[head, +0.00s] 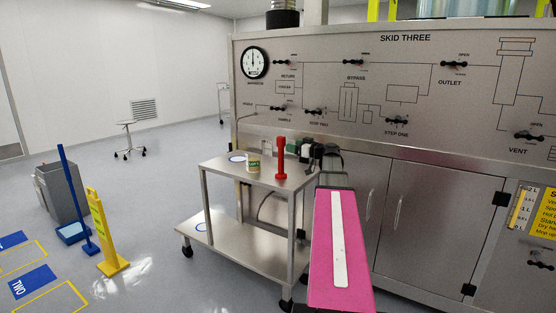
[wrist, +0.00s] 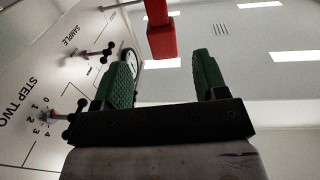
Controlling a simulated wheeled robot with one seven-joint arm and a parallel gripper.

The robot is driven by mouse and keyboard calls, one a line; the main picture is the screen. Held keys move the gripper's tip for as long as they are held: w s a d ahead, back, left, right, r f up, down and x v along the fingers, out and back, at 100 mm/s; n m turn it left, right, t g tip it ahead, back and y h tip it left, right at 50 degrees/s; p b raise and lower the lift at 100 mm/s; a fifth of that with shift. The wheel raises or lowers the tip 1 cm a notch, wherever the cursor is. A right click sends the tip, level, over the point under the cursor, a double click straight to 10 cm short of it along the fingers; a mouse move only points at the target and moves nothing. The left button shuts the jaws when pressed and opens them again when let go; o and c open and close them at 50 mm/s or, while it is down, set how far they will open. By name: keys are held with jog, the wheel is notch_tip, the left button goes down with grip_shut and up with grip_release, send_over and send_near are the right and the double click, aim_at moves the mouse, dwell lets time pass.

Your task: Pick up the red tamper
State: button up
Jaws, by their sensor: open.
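The red tamper (head: 281,161) stands upright on the top shelf of the steel cart (head: 220,165) in the head view. In the wrist view its red shape (wrist: 161,38) comes in from the top edge, beyond and between the finger directions. My gripper (head: 298,145) is just right of the tamper in the head view, at about the height of its upper part. In the wrist view my gripper (wrist: 169,78) is open, with its two green fingers apart and nothing between them. The tamper looks apart from the fingers.
A small can (head: 253,163) stands left of the tamper on the cart. The steel skid panel (head: 410,90) with valve handles rises close behind and right. A yellow floor sign (head: 105,235) and a blue-handled tool (head: 76,195) stand at left. Open floor lies between.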

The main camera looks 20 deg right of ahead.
aim_at(278, 141)
jog(key=shift+r+x, duration=0.15)
jog(key=shift+x, duration=2.25)
jog(key=shift+r+x, duration=0.2)
jog(key=shift+x, duration=2.15)
jog(key=shift+s, duration=0.1)
grip_shut()
